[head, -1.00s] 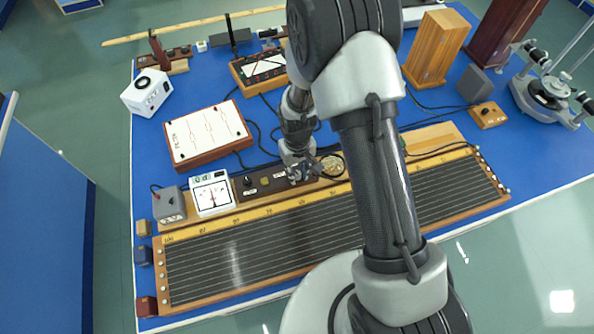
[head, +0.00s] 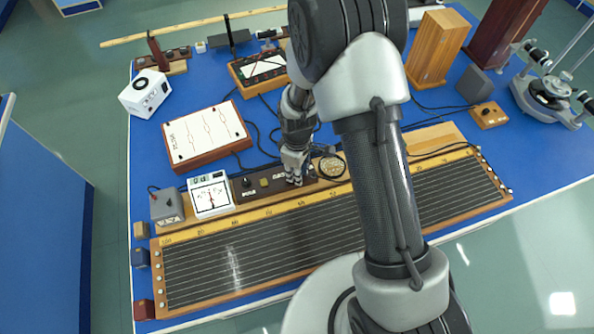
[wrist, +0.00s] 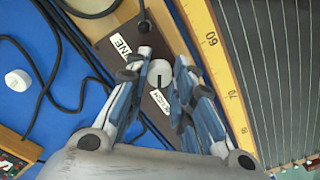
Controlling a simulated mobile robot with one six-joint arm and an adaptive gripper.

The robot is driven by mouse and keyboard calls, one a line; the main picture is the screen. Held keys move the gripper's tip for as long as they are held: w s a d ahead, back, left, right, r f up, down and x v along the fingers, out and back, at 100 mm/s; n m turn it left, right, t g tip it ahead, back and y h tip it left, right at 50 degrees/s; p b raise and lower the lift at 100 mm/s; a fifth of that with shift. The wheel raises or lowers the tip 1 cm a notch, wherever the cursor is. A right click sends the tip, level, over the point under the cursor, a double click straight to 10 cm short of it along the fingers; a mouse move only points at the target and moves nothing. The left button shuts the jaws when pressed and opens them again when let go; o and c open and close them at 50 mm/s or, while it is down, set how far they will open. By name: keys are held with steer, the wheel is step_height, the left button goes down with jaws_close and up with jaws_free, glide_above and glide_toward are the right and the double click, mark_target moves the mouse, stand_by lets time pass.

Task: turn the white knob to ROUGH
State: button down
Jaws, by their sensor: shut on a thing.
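The white knob (wrist: 159,69) sits on a dark brown panel (wrist: 100,60) in the wrist view. It is round with a dark pointer mark, which lies toward the side of a white label partly read as ROUGH (wrist: 160,101). Another label, ending in NE (wrist: 119,43), is at the upper left. My gripper (wrist: 164,72) has its blue-grey fingers on either side of the knob and is shut on it. In the head view my gripper (head: 294,178) is down at the brown panel and hides the knob.
A meter (head: 211,194) and grey box (head: 167,206) stand left of the panel. A long wired board with a scale (head: 280,245) lies in front. A coiled cable (head: 330,166) is close right of my gripper. Loose black cables run behind it.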

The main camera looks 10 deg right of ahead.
stand_by(0.5)
steer(key=c, duration=1.4)
jaws_free()
steer(key=shift+o, duration=0.2)
step_height(320, 180, up, 12)
